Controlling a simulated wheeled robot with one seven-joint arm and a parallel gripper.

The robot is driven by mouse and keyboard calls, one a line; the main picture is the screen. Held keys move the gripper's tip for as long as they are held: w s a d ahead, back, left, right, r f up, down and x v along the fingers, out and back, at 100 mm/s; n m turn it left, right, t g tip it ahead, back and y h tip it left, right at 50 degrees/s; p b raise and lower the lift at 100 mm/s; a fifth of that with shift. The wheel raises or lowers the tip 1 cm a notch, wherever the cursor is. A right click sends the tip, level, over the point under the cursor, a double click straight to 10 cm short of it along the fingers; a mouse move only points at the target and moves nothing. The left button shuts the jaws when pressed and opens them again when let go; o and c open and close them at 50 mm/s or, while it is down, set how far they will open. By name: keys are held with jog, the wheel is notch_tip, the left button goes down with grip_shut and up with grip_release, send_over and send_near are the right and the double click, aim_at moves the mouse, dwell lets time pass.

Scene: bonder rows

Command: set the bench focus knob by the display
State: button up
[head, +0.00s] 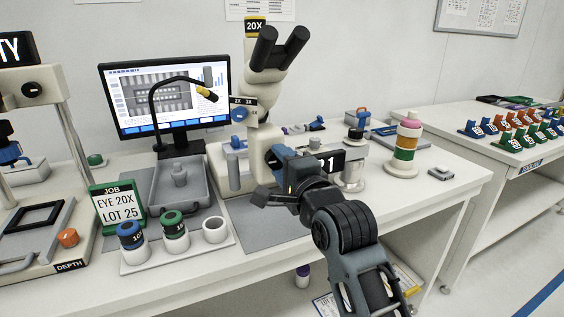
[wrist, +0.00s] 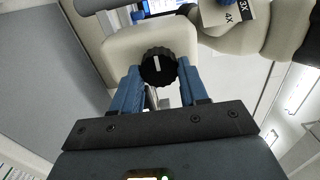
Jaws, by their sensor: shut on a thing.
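The focus knob (wrist: 158,66) is black and ribbed with a white pointer line, on the cream body of the microscope (head: 264,80). In the wrist view its line points nearly straight up. My gripper (wrist: 158,76) has its blue fingers on either side of the knob, shut on it. In the head view my gripper (head: 280,156) is at the microscope's lower body and hides most of the knob. The display (head: 165,95) stands behind to the left, lit, with a grey part image, a small bar chart and blue buttons; its text is too small to read.
A job card (head: 117,202) reads EYE 20X, LOT 25. A white tray (head: 180,255) holds lens-like cylinders in front. A black lamp arm (head: 153,115) crosses the display. A stacked coloured post (head: 406,145) stands right of my arm. A black plate (head: 329,161) ends in 1.

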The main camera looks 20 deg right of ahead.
jog(key=m, duration=0.4)
jog(key=shift+f+m, duration=0.15)
jog(key=shift+m, duration=2.05)
jog(key=shift+f, duration=0.1)
jog(key=o, duration=1.1)
jog(key=shift+c, duration=0.2)
jog(key=s+b, duration=0.1)
jog(key=s, duration=0.6)
jog(key=shift+s, duration=0.4)
